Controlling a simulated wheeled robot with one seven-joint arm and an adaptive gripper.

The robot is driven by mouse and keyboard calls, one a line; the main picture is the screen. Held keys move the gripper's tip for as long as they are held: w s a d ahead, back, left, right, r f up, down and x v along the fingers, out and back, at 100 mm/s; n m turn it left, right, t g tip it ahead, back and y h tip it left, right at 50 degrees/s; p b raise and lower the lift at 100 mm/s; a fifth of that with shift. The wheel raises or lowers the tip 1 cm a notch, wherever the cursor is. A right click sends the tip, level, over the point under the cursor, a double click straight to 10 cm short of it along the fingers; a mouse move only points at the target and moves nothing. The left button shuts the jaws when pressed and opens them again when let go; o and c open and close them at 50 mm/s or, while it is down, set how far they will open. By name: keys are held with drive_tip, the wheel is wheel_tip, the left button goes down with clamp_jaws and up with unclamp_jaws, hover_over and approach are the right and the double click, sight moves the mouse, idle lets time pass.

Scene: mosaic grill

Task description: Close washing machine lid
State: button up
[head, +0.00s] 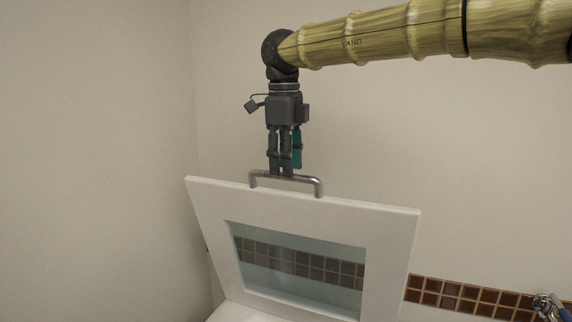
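The washing machine lid (390,235) stands raised in the head view, a white frame around a glass window (300,270). It is tilted, with its handle edge at the top. A grey metal bar handle (307,180) is fixed along that top edge.
A small part of the white machine top (235,312) shows below the lid. Plain walls meet in a corner behind. A brown tile strip (470,298) and a metal tap-like fitting (546,305) are at the lower right.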

drive_tip(key=shift+w+f, duration=0.4)
drive_tip(key=shift+f, duration=0.4)
drive_tip(key=shift+s, duration=0.45)
drive_tip(key=shift+s+d+r, duration=0.1)
drive_tip(key=shift+s+r, duration=0.1)
drive_tip(key=shift+s, duration=0.55)
drive_tip(key=shift+w+f, duration=0.35)
drive_tip(key=shift+w, duration=0.3)
drive_tip(key=shift+c, duration=0.3)
drive_tip(key=shift+w+f, duration=0.1)
drive_tip(key=shift+w, duration=0.1)
drive_tip(key=c, duration=0.3)
drive_tip(key=shift+s, duration=0.1)
drive_tip(key=c, duration=0.4)
drive_tip(key=shift+s+r, duration=0.15)
drive_tip(key=shift+r, duration=0.1)
clamp_jaws()
